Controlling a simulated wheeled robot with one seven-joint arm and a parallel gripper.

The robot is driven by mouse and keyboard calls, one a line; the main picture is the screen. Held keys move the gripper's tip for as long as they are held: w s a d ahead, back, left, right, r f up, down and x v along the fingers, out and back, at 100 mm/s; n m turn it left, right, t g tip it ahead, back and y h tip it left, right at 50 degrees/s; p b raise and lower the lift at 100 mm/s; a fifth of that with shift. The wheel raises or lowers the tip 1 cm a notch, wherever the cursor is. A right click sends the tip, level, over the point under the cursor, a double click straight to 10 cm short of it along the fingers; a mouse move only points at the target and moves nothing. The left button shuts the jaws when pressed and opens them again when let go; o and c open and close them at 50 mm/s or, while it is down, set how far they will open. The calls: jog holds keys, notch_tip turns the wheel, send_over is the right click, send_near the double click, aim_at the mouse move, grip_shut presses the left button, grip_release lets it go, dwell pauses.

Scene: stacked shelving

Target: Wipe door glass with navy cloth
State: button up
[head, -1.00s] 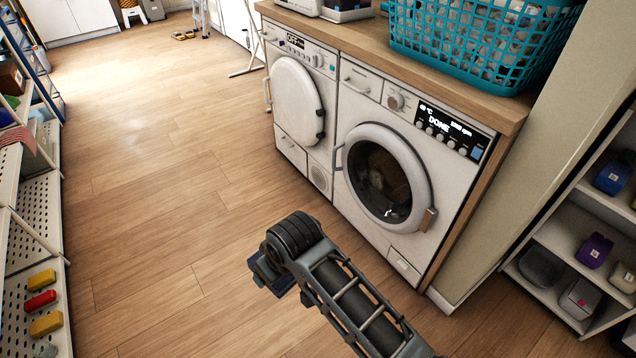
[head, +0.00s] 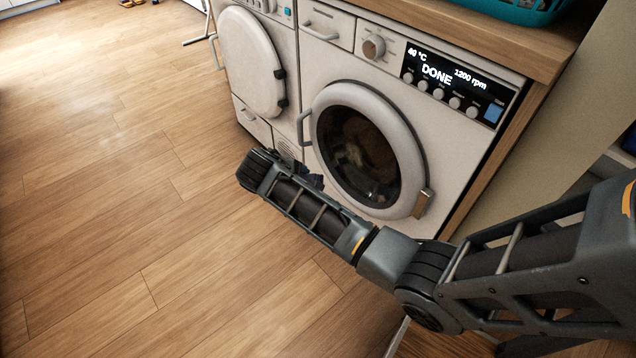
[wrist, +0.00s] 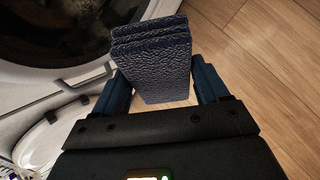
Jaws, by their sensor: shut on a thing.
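The washing machine's round door glass (head: 357,155) is dark, with laundry behind it, and its white ring door is closed. In the wrist view the door glass (wrist: 60,28) shows at the top left. My gripper (wrist: 160,85) is shut on a folded navy cloth (wrist: 152,58) with a textured surface. The cloth sticks out ahead of the fingers, to the right of the glass in the wrist view. I cannot tell if cloth and door touch. In the head view my arm reaches in front of the machine, and the cloth is mostly hidden behind it.
The washer's panel (head: 455,85) reads DONE. A second white machine (head: 252,62) with a closed round door stands to its left. A wooden countertop (head: 480,35) runs above, with a teal basket (head: 515,10) on it. The wooden floor (head: 100,190) to the left is clear.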

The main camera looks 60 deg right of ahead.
aim_at(361, 163)
jog(key=d+f+n+h+b, duration=0.2)
jog(key=d+h+b, duration=0.2)
jog(key=d+b, duration=0.2)
jog(key=w+d+f+n+h+b, duration=0.1)
jog(key=d+b, duration=0.4)
jog(key=d, duration=0.6)
jog(key=shift+d+f+n+h+b, duration=0.25)
jog(key=shift+f+n+h+b, duration=0.2)
jog(key=shift+f+h, duration=0.95)
jog(key=shift+s+d, duration=0.15)
jog(key=shift+d, duration=0.8)
jog(key=shift+s+r+p, duration=0.1)
jog(key=shift+p, duration=0.2)
jog(key=shift+s+a+r+p, duration=0.1)
jog(key=shift+s+a+p, duration=0.15)
jog(key=shift+s+p, duration=0.35)
jog(key=shift+s+a+p, duration=0.2)
jog(key=shift+s+p, duration=0.35)
jog(key=shift+s+a+p, duration=0.15)
jog(key=shift+s+p, duration=0.2)
jog(key=shift+s, duration=0.2)
jog(key=shift+s+a+p, duration=0.15)
jog(key=shift+s+p, duration=0.5)
jog(key=shift+s, duration=0.25)
jog(key=shift+s+a+p, duration=0.15)
jog(key=shift+s+p, duration=0.5)
jog(key=shift+s, duration=0.25)
